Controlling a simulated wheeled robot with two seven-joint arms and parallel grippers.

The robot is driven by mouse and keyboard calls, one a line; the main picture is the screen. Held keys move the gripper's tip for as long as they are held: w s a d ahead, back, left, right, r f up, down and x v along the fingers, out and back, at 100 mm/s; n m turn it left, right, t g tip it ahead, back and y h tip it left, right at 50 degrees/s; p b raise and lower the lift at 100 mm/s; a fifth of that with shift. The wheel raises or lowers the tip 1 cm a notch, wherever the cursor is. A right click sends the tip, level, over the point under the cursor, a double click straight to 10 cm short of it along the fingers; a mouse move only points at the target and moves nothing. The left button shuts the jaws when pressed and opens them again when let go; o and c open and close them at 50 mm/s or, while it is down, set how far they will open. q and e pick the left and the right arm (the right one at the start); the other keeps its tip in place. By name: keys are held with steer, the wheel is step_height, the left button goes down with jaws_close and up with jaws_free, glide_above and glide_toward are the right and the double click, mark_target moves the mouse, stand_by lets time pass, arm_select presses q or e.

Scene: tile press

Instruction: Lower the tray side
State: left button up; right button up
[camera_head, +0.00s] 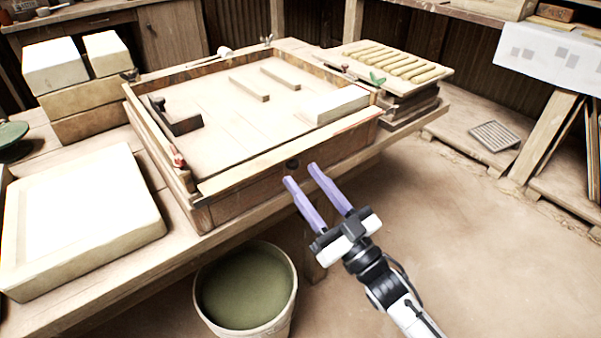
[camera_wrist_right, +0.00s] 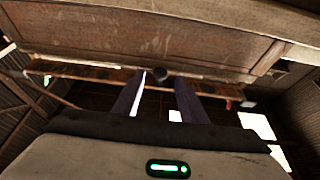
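The wooden tray (camera_head: 250,95) stands on the workbench, with raised walls around a flat bed. Its front side (camera_head: 285,168) is upright and has a small dark round knob (camera_head: 292,164) near the middle. My right gripper (camera_head: 299,174) is open, its two purple fingers pointing at the front side just below and beside the knob. In the right wrist view the front side (camera_wrist_right: 130,32) fills the top, and the knob (camera_wrist_right: 159,73) shows between the open fingers. I cannot tell whether the fingers touch it. My left gripper is not in view.
A bucket of greenish liquid (camera_head: 247,288) stands on the floor below the bench. A pale slab (camera_head: 80,215) lies at the left, white blocks (camera_head: 55,65) behind it. A board of tan strips (camera_head: 400,70) stands at the right.

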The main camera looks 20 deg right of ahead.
mark_target(294, 161)
steer(key=shift+x, duration=1.25)
